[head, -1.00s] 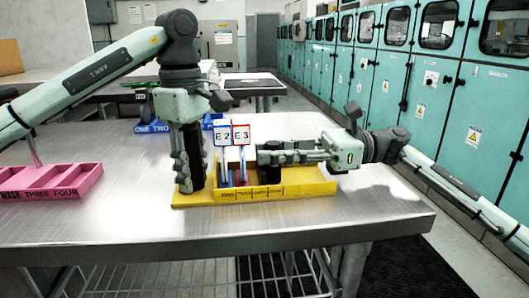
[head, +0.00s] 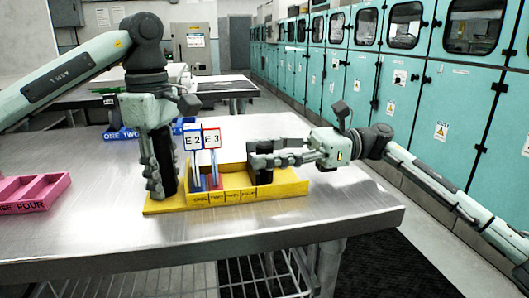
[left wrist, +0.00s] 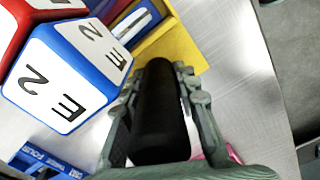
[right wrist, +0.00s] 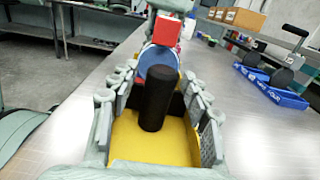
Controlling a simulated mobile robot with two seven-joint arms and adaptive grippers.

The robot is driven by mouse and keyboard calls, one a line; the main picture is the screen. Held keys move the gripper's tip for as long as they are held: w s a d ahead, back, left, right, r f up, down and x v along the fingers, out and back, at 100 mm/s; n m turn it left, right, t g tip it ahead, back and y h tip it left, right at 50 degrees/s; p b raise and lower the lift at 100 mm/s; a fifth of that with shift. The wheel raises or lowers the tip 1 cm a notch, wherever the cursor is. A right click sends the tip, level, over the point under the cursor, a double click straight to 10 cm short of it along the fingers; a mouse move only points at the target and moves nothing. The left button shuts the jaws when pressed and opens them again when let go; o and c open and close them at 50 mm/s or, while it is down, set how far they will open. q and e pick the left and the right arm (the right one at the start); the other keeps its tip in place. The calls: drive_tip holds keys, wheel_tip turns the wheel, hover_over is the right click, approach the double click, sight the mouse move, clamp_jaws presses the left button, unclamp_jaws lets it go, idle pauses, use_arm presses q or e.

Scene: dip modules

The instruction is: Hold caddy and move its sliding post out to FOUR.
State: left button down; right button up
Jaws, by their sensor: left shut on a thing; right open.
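The yellow caddy (head: 295,188) stands on the metal table, its small front labels too blurred to read. My left gripper (head: 162,165) is shut on the upright black handle (left wrist: 160,110) at the caddy's left end. The black sliding post (right wrist: 157,98) stands upright toward the caddy's right end; it also shows in the head view (head: 265,176). My right gripper (right wrist: 155,115) is open with a finger on each side of the post. A blue module marked E2 (head: 193,142) and a red module marked E3 (head: 211,139) stand in the caddy, left of the post.
A pink tray (head: 35,195) lies at the table's left, with FOUR readable on it. A blue tray (head: 122,133) lies behind my left gripper. The table right of the caddy is clear up to its edge. Teal cabinets (head: 400,90) line the right.

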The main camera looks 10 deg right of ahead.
sight(155, 131)
drive_tip(key=d, duration=1.2)
use_arm(q)
drive_tip(key=c, duration=1.1)
unclamp_jaws()
drive_tip(key=shift+o, duration=0.2)
use_arm(e)
drive_tip(key=shift+r, duration=0.1)
use_arm(q)
wheel_tip(155, 131, up, 3)
drive_tip(key=shift+f+p, duration=0.1)
drive_tip(key=shift+p, duration=1)
use_arm(e)
wheel_tip(155, 131, up, 2)
drive_tip(key=shift+r, duration=0.1)
use_arm(q)
drive_tip(key=shift+r, duration=2.35)
